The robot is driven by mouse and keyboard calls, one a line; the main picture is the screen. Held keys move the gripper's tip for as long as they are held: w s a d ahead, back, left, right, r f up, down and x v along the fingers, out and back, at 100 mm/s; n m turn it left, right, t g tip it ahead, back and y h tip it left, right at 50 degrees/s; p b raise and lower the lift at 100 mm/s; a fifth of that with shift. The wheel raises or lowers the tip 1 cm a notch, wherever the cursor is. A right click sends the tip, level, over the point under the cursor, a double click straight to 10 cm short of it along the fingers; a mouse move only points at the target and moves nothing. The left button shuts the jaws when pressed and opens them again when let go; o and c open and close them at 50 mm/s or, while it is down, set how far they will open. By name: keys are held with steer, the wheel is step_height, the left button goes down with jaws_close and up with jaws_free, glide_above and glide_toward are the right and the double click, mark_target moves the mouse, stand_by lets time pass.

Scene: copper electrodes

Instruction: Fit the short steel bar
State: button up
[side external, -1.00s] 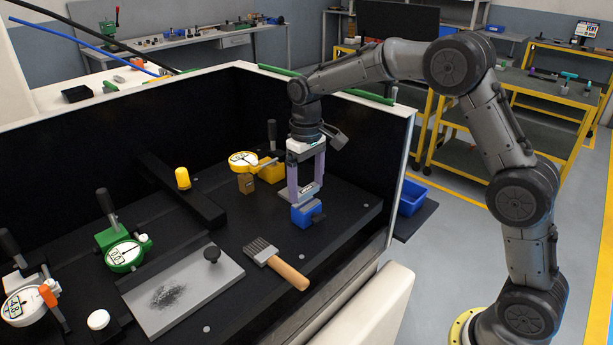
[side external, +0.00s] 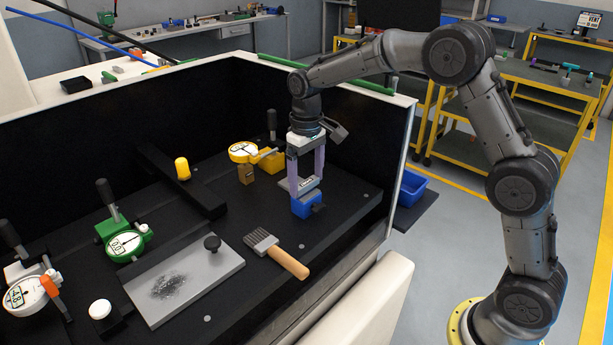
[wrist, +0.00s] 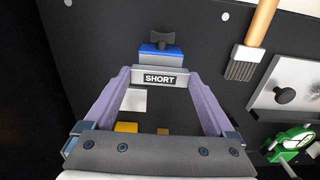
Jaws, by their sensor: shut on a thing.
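The short steel bar (wrist: 160,77) is grey with a black label reading SHORT. My gripper (side external: 306,183) is shut on it, with one purple finger at each end of the bar. The bar (side external: 309,184) also shows in the side view, just above and behind a blue block (side external: 305,205). In the wrist view the bar overlaps the near edge of the blue block (wrist: 159,57), which has a dark knob on its far side. I cannot tell whether bar and block touch. A light grey plate (wrist: 133,99) is partly hidden behind the fingers.
A yellow-rimmed dial gauge (side external: 243,152) on a brown block stands left of my gripper. A wooden-handled brush (side external: 275,255) lies in front, beside a grey plate with filings (side external: 185,280). A green gauge (side external: 124,244) stands farther left. Dark walls enclose the back.

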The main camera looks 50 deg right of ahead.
steer(key=shift+f, duration=0.65)
stand_by(0.4)
steer(key=o, duration=1.4)
steer(key=shift+o, duration=0.2)
steer(key=shift+r, duration=2.55)
step_height(320, 180, up, 14)
